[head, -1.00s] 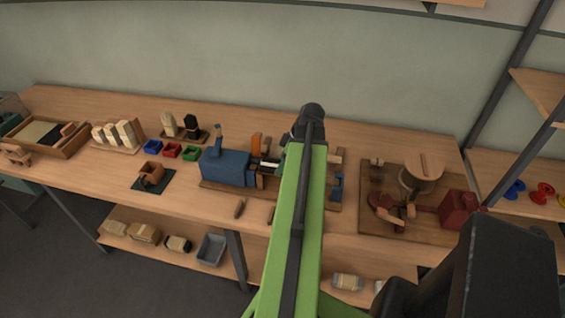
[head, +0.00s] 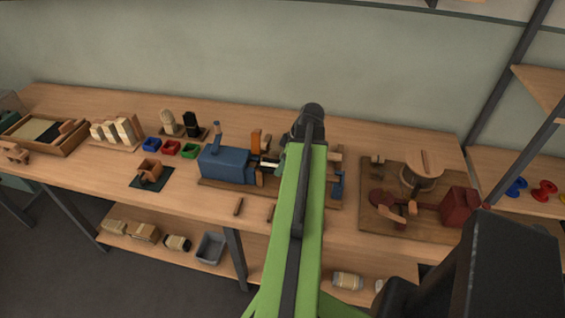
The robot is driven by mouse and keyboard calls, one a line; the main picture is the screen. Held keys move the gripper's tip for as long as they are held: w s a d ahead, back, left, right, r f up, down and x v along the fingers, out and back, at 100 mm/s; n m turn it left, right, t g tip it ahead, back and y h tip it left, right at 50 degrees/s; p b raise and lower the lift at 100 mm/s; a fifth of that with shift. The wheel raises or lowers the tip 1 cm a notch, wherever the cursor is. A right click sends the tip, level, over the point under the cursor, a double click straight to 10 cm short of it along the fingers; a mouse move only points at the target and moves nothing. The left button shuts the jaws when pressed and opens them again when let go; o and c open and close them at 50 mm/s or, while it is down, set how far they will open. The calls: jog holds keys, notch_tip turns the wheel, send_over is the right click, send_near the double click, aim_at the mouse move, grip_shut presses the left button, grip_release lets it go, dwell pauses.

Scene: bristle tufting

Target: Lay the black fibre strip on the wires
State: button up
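A small black block stands on a wooden stand (head: 205,135) at the back, beside a pale one; I cannot tell whether this black piece (head: 191,122) is the fibre strip. The blue machine (head: 226,165) sits on a wooden base mid-bench, with a pale and dark part (head: 268,163) at its right end. The wires are too small to make out, and my green arm covers the right part of that machine. My gripper is hidden behind my arm, so its fingers and anything in them do not show.
Blue, red and green bins (head: 171,148) stand left of the machine. A wooden tray (head: 74,143) lies at the far left. A board with a round wooden drum (head: 421,174) and red block is at right.

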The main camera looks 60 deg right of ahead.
jog(key=shift+f, duration=0.25)
dwell(0.4)
jog(key=o, duration=1.4)
jog(key=shift+o, duration=0.2)
jog(key=shift+r, duration=0.15)
jog(key=p+v, duration=1.5)
jog(key=v, duration=0.2)
jog(key=shift+p, duration=0.3)
jog(key=shift+r, duration=0.1)
